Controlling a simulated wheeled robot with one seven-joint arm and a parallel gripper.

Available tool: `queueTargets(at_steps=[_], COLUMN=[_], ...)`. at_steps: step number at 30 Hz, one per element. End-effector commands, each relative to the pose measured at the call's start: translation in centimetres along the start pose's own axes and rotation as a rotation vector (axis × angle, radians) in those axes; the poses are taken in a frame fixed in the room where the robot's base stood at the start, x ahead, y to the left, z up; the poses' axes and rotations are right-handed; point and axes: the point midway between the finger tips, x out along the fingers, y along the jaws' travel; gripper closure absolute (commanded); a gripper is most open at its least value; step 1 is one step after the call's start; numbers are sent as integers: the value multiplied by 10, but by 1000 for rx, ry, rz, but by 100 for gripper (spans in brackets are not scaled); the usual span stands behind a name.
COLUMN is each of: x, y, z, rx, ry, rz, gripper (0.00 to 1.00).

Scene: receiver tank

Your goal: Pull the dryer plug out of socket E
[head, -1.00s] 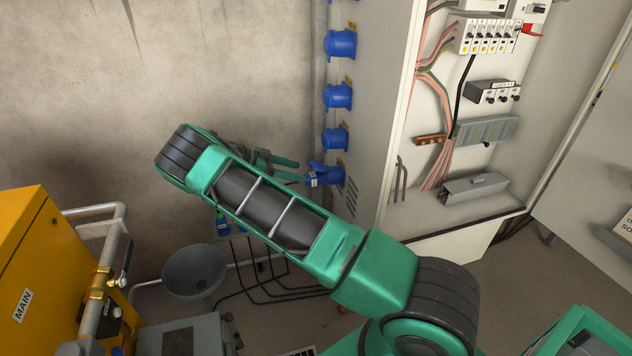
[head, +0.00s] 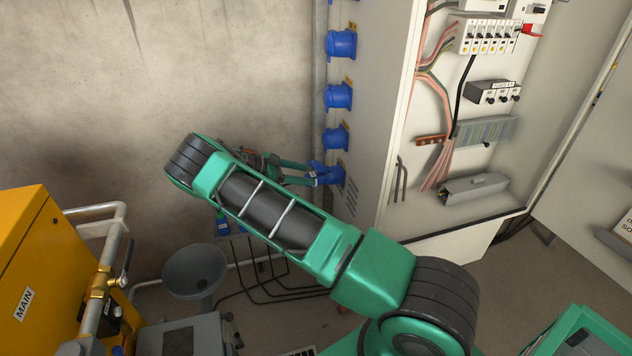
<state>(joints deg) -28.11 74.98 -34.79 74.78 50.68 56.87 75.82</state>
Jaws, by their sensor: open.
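The lowest blue socket on the side of the white cabinet has a blue plug (head: 322,174) in it, pointing left. No socket letter is readable, so I cannot tell from lettering that it is E. My gripper (head: 310,174) comes from the left, behind my green arm. Its two green fingers are open, with their tips at the plug's left end. Whether they touch the plug is too small to tell. My arm link hides part of the wrist.
More blue sockets (head: 339,96) run up the cabinet's side (head: 370,110). The open cabinet shows wiring and breakers. A yellow MAIN unit (head: 35,265), white pipes and a grey funnel (head: 195,270) stand lower left. Black cables loop below my arm.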

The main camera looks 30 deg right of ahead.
Motion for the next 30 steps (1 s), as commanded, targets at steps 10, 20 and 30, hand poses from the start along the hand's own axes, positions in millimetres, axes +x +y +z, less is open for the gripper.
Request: queueTargets(at_steps=[10, 20, 30], x=[42, 56, 56], y=[0, 0, 0], z=[0, 0, 0], rx=[0, -1, 0], ry=[-1, 0, 0], rz=[2, 0, 1], gripper=[39, 39, 39])
